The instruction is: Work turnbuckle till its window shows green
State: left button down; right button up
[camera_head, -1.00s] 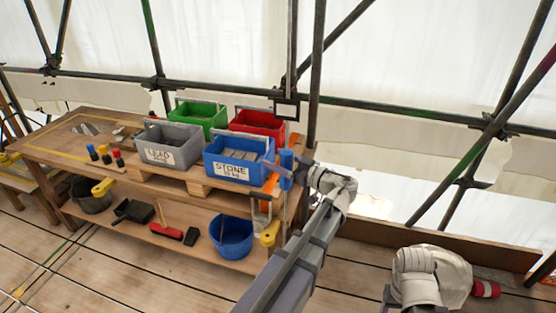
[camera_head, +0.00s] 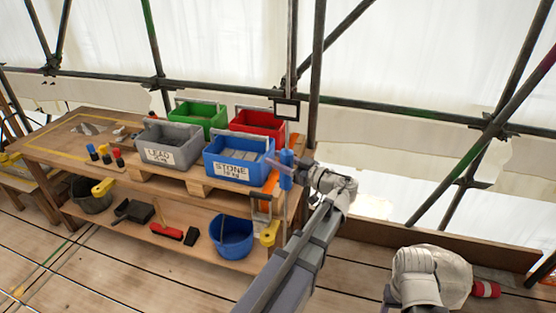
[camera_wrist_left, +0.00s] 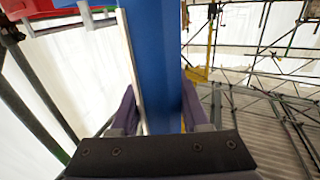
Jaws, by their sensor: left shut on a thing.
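The turnbuckle shows as a blue upright body (camera_head: 286,168) at the right end of the bench, on a thin vertical rod. My left gripper (camera_head: 287,167) reaches it from the right and is shut on it. In the left wrist view the blue body (camera_wrist_left: 157,70) stands between my purple fingers (camera_wrist_left: 157,110). No green shows on the part of the blue body in view. I cannot make out its window. My right gripper is not in view.
The wooden bench (camera_head: 62,150) holds a grey lead crate (camera_head: 168,155), a blue stone crate (camera_head: 235,172), a green crate (camera_head: 197,118) and a red crate (camera_head: 257,123). A blue bucket (camera_head: 231,238) stands on the lower shelf. Scaffold poles (camera_head: 316,70) rise behind my left gripper.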

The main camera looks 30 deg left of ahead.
pick_arm(q)
jog(key=shift+g, duration=0.3)
jog(key=shift+s+d+n+g+h, duration=0.1)
jog(key=shift+s+n+g+h, duration=0.15)
jog(key=shift+n+g, duration=1.05)
jog(key=shift+s+n+g+h, duration=0.25)
jog(key=shift+n+g, duration=0.5)
jog(key=shift+g, duration=0.95)
jog(key=shift+s+d+n+g+h, duration=0.1)
jog(key=shift+s+n+g+h, duration=0.15)
jog(key=shift+n+g, duration=1.05)
jog(key=shift+g, duration=0.3)
jog(key=shift+c, duration=1.9)
grip_release()
jog(key=shift+m, duration=0.25)
